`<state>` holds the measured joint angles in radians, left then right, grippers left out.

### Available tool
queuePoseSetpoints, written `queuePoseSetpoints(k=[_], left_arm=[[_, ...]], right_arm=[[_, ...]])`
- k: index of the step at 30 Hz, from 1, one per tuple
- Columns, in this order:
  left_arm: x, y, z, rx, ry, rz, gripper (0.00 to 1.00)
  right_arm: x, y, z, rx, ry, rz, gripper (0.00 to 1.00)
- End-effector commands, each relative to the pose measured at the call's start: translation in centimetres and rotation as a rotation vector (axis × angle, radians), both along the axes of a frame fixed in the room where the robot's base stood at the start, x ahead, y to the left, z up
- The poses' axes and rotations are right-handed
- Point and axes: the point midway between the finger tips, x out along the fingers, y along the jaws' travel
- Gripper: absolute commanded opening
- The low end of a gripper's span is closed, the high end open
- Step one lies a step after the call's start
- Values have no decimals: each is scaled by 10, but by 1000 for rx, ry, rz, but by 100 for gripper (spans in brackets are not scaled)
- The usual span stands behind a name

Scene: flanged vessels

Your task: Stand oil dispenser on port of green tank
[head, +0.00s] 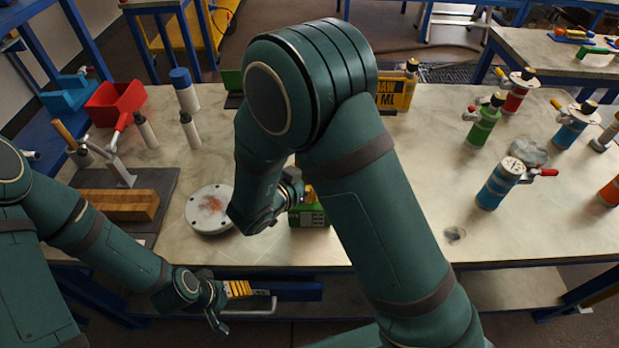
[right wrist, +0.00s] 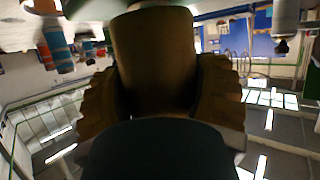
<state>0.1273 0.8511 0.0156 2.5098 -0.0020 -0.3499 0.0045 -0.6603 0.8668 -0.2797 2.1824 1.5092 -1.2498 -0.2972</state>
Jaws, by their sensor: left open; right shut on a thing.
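The green tank (head: 483,124) stands upright on the right half of the table, with a red handle on its side and fittings on top. My right gripper (right wrist: 160,95) is shut on a brownish cylinder (right wrist: 155,50), seen close up between its ridged pads. I take it to be the oil dispenser, but its full shape is hidden. In the head view my right arm covers most of that gripper, which is left of the table's middle, well away from the green tank. My left gripper (head: 231,307) is open and empty by the table's front edge.
Red (head: 516,91) and blue (head: 500,183) vessels, among others, stand around the green tank. The table between my right arm and the vessels is mostly clear.

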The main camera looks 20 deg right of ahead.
Motion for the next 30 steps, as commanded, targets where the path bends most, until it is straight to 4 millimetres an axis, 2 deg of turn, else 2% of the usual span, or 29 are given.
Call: queuePoseSetpoints(k=[10, 11, 12, 13, 24, 30], left_arm=[[0, 0, -2, 0, 0, 0, 70], [0, 0, -1, 0, 0, 0, 70], [0, 0, -1, 0, 0, 0, 70], [0, 0, -1, 0, 0, 0, 70], [0, 0, -1, 0, 0, 0, 70], [0, 0, 2, 0, 0, 0, 70]], right_arm=[[0, 0, -5, -1, -1, 0, 22], [0, 0, -4, 0, -1, 0, 78], [0, 0, -4, 0, -1, 0, 92], [0, 0, -4, 0, -1, 0, 100], [0, 0, -5, 1, 1, 0, 100], [-5, 7, -4, 0, 0, 1, 100]])
